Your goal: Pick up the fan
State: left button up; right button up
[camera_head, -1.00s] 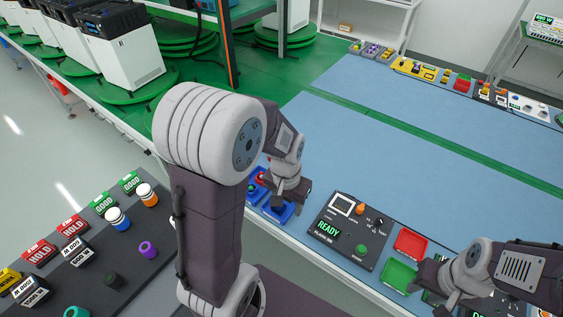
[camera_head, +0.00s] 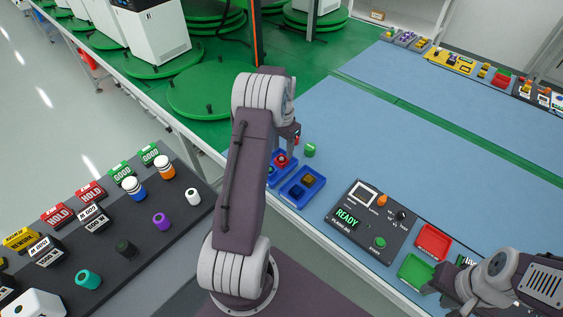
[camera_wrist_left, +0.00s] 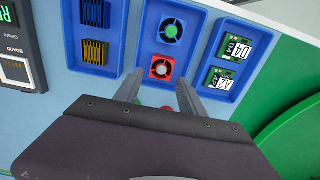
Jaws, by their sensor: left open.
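In the head view a red piece (camera_head: 281,160) shows in the blue tray beside my left arm; the green fan is not clearly seen there. My left gripper (camera_wrist_left: 160,78) is open and empty, its fingertips on either side of the red fan in the picture; its height above it is unclear. It also shows partly hidden in the head view (camera_head: 294,133). My right gripper (camera_head: 452,288) is at the lower right, its jaws unclear.
A black READY panel (camera_head: 372,220), red tray (camera_head: 433,242) and green tray (camera_head: 415,271) are rightward.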

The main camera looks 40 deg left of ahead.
aim_at(282, 158)
pick_arm(q)
notch_tip(282, 158, down, 5)
jog(key=shift+s+a, duration=0.15)
grip_shut()
jog(key=shift+r, duration=0.15)
jog(key=shift+r, duration=0.35)
notch_tip(282, 158, up, 3)
jog(key=shift+f, duration=0.1)
jog(key=s+d+r, duration=0.2)
jog(key=s+r, duration=0.5)
jog(key=s, duration=0.4)
jog(key=shift+s+r, duration=0.15)
jog(key=shift+s, duration=0.05)
